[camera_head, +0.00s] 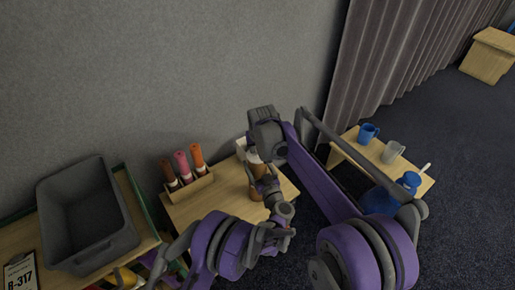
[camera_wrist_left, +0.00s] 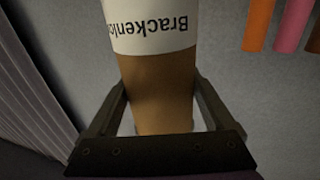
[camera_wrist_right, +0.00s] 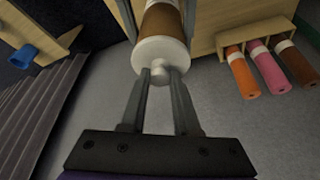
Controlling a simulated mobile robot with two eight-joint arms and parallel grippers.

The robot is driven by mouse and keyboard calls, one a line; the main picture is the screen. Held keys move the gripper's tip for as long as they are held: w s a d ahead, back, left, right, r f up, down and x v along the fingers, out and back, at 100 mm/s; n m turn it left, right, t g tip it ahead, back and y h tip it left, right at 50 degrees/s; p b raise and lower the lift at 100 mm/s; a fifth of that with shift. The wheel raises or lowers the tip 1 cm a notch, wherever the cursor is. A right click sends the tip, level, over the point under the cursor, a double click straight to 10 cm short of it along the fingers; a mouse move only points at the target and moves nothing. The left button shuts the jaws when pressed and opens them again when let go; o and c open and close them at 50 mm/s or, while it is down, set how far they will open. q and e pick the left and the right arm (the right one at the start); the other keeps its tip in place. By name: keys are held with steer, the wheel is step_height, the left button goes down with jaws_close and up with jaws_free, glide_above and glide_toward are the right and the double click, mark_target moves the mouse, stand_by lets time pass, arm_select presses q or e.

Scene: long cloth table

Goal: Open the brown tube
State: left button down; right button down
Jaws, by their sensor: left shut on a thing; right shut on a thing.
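The brown tube (camera_head: 257,170) stands roughly upright above the small wooden table, partly hidden by my arms. In the left wrist view its brown body (camera_wrist_left: 160,88) and a white label band with dark lettering fill the middle. My left gripper (camera_wrist_left: 162,125) is shut around the brown body, one finger on each side. In the right wrist view the tube (camera_wrist_right: 162,24) ends in a white cap (camera_wrist_right: 160,52) with a small knob. My right gripper (camera_wrist_right: 160,78) is shut on that knob. The cap sits against the tube's end, and no gap shows.
A wooden holder (camera_head: 190,188) with brown, pink and orange tubes stands left on the same table (camera_head: 222,207). A grey bin (camera_head: 88,222) is at far left. A low table (camera_head: 376,153) with blue and grey mugs is at right. The wall is close behind.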

steer(key=shift+r, duration=0.2)
steer(key=shift+r, duration=0.9)
steer(key=shift+r, duration=2)
arm_select(q)
jaws_free()
